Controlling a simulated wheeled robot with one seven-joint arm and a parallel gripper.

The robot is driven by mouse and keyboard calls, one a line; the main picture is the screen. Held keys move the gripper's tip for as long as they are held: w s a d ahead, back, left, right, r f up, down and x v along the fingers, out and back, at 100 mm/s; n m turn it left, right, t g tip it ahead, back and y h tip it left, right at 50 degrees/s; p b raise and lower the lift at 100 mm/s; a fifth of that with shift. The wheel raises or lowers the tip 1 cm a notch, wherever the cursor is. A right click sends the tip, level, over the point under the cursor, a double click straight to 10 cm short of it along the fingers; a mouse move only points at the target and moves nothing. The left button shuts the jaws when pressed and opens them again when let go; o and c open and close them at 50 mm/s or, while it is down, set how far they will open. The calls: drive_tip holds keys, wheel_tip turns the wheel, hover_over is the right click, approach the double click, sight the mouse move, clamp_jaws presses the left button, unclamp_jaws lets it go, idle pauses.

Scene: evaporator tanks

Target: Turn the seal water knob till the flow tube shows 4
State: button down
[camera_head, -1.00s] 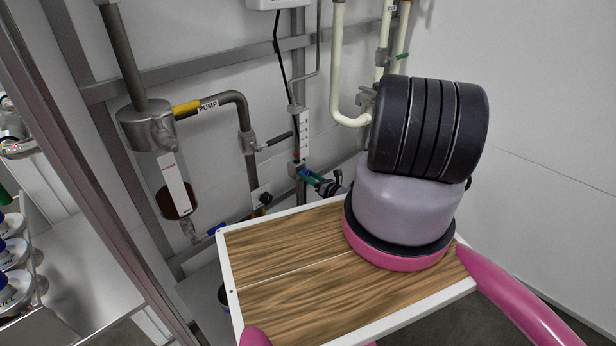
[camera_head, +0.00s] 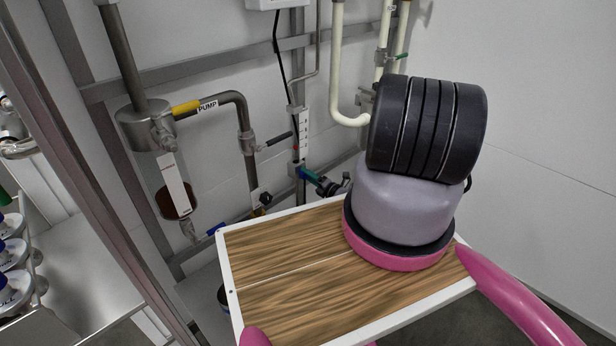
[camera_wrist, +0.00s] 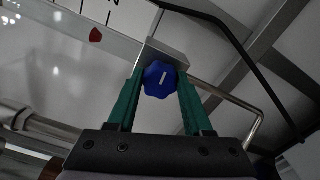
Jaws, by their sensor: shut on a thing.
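The blue seal water knob (camera_wrist: 159,82) with a white line sits between the two green fingers of my gripper (camera_wrist: 160,76) in the wrist view. The gripper is shut on it. In the head view my gripper (camera_head: 307,173) is at the foot of the flow tube (camera_head: 303,132), and the knob is hidden there. The tube is upright with a white scale; its numbers are too small to read. A red float (camera_wrist: 96,35) shows in the tube in the wrist view, below some black scale marks. It is tiny in the head view (camera_head: 296,149).
A black cable and thin metal pipe run above the tube. Grey frame rails (camera_head: 190,70) cross the wall.

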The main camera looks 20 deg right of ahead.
drive_tip(key=shift+d+m, duration=0.1)
drive_tip(key=shift+m, duration=0.7)
drive_tip(key=shift+c, duration=1.5)
unclamp_jaws()
drive_tip(key=shift+s, duration=0.15)
drive_tip(key=v, duration=1)
drive_tip(key=shift+s, duration=0.25)
drive_tip(key=shift+d+f, duration=0.1)
drive_tip(key=shift+d, duration=0.05)
